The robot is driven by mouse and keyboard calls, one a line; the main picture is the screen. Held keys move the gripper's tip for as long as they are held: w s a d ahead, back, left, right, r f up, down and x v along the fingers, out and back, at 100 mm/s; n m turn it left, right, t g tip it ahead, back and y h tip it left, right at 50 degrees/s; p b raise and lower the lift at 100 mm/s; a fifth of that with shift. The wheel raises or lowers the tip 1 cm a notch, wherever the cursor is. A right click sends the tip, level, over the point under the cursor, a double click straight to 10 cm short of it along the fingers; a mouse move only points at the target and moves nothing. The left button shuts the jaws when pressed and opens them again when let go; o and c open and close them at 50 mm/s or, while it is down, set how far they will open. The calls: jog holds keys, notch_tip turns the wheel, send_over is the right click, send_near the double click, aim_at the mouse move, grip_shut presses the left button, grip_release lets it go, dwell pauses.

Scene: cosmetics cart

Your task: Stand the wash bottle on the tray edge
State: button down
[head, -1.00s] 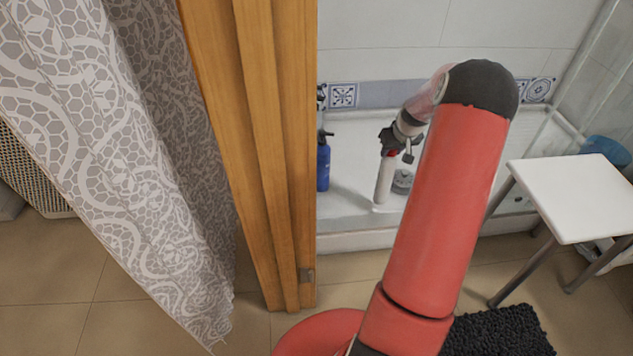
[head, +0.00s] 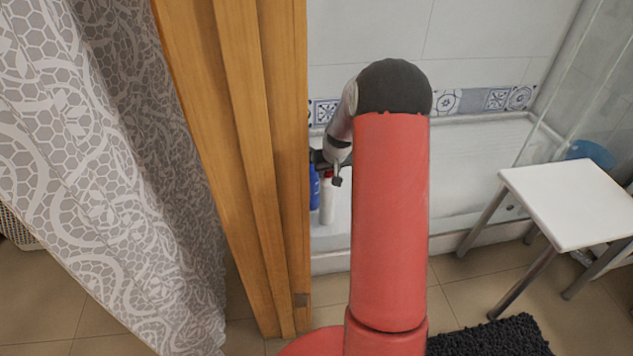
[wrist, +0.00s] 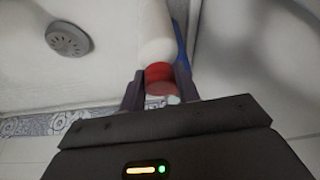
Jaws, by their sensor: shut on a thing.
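The wash bottle is a white cylinder (head: 327,203) with a red collar. It hangs upright below my gripper (head: 326,170), beside the wooden door frame. In the wrist view my gripper (wrist: 158,86) is shut around the bottle's red neck (wrist: 158,73), and the white body (wrist: 155,35) extends away from the fingers. The white shower tray (head: 460,180) lies under and around it, with its front edge (head: 332,260) nearer me. I cannot tell whether the bottle's base touches the tray.
A blue bottle (head: 314,190) stands just left of the wash bottle, partly behind the door frame (head: 270,150); its blue side (wrist: 181,45) shows in the wrist view. A round drain (wrist: 68,39) lies apart. A white stool (head: 565,205) stands right. A patterned curtain (head: 130,170) hangs left.

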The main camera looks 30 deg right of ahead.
aim_at(328, 192)
jog(key=shift+w+a+f+b, duration=0.2)
jog(key=shift+w+a+f, duration=0.05)
jog(key=shift+a+f, duration=0.65)
jog(key=shift+w+a+f+b, duration=0.15)
jog(key=shift+w+a+f, duration=0.1)
jog(key=shift+a+f, duration=0.6)
jog(key=shift+f, duration=0.15)
jog(key=c, duration=1)
grip_release()
